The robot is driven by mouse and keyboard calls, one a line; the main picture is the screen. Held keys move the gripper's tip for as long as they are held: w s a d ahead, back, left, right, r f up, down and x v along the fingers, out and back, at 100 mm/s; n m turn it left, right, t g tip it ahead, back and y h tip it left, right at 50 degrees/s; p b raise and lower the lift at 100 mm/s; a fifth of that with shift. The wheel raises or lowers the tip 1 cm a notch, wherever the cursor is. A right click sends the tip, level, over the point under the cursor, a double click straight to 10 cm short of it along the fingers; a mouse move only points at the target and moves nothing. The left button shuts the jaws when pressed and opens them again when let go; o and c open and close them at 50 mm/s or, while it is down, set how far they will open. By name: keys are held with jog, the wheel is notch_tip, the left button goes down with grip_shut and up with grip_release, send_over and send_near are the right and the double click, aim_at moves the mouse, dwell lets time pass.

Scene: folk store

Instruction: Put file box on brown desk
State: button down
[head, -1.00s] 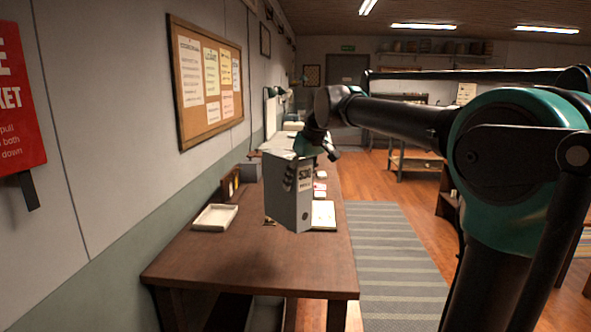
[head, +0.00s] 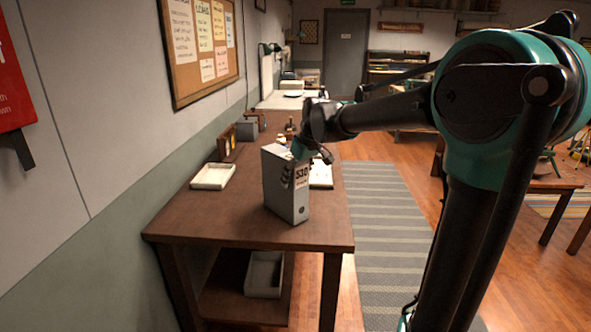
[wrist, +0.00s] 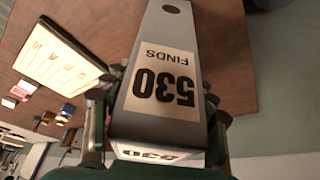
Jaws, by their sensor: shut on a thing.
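The grey file box (head: 282,187), with a label reading 530, stands upright at the brown desk (head: 215,221), over its bare front part. Its lower edge looks at or very close to the desk top; I cannot tell if it touches. My gripper (head: 300,163) is shut on the upper right part of the file box.
A white tray (head: 213,176) lies left of the file box. An open notebook (head: 321,174) lies just right of it and also shows in the wrist view (wrist: 58,58). Small boxes (head: 246,130) stand farther back by the wall. The desk's front is clear.

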jog(key=shift+f, duration=0.15)
jog(key=shift+c, duration=2.2)
grip_release()
jog(key=v, duration=1.2)
jog(key=s+d+f+m+h, duration=0.1)
jog(key=s+d+f+m, duration=0.2)
jog(key=s+d+f, duration=0.3)
jog(key=s+d+f+m+h, duration=0.1)
jog(key=s+d+f, duration=0.5)
jog(key=f, duration=0.8)
jog(key=s+d+f+m+h, duration=0.1)
jog(key=s+d+f+m, duration=0.3)
jog(key=s+d+f, duration=0.3)
notch_tip(320, 180, down, 4)
jog(key=shift+s+r+m+t, duration=0.2)
jog(key=shift+s+m+t, duration=0.15)
jog(key=shift+s, duration=0.8)
jog(key=shift+d, duration=0.1)
